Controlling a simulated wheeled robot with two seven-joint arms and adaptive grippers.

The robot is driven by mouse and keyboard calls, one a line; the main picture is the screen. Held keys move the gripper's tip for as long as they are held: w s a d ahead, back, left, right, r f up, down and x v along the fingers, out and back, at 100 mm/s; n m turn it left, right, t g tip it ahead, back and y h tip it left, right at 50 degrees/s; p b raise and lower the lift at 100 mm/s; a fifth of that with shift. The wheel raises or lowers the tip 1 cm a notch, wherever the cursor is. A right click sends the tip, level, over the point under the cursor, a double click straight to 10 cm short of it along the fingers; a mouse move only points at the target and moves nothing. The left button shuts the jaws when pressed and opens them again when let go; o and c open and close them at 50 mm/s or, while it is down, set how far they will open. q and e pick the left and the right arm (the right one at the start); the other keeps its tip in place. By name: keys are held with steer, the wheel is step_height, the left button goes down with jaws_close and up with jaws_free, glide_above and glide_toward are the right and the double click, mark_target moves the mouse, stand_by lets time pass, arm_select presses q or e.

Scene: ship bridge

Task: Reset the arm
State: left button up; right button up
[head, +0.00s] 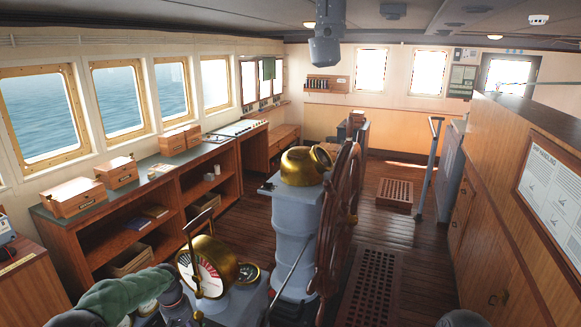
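My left arm comes in at the lower left with a green covering. Its dark end, my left gripper (178,304), is low beside the brass engine telegraph (225,257). The fingers are too small and partly hidden, so I cannot tell whether they are open or touching the telegraph. The telegraph has a red and white dial with an upright lever (190,248) in front of it. A smaller dark dial (249,272) sits at its right. Only a dark rounded part, probably of my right arm, shows at the bottom right edge; my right gripper is out of view.
A grey pedestal (295,230) with a brass binnacle top (300,167) and a wooden wheel (335,220) stands ahead. A shelf counter (150,183) with wooden boxes (118,172) runs along the left windows. A wood-panelled wall (500,215) bounds the right. Floor gratings (372,287) lie between.

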arm_select(q)
steer(key=s+d+f+m+h+b, duration=0.1)
steer(key=s+d+f+b, duration=0.45)
steer(key=f, duration=0.65)
steer(key=s+d+f+m+h+b, duration=0.1)
steer(key=s+d+f+b, duration=0.1)
steer(key=s+d+f, duration=0.65)
steer(key=s+d+f+b, duration=0.3)
steer(key=s+d+f, duration=0.1)
steer(key=s+f, duration=0.3)
steer(key=s+d+f+m+h+b, duration=0.1)
steer(key=s+d+f+b, duration=0.2)
steer(key=s+f, duration=0.4)
steer(key=s+d, duration=0.1)
steer(key=s, duration=0.2)
steer(key=shift+s+f+b, duration=0.25)
steer(key=shift+s+b, duration=0.15)
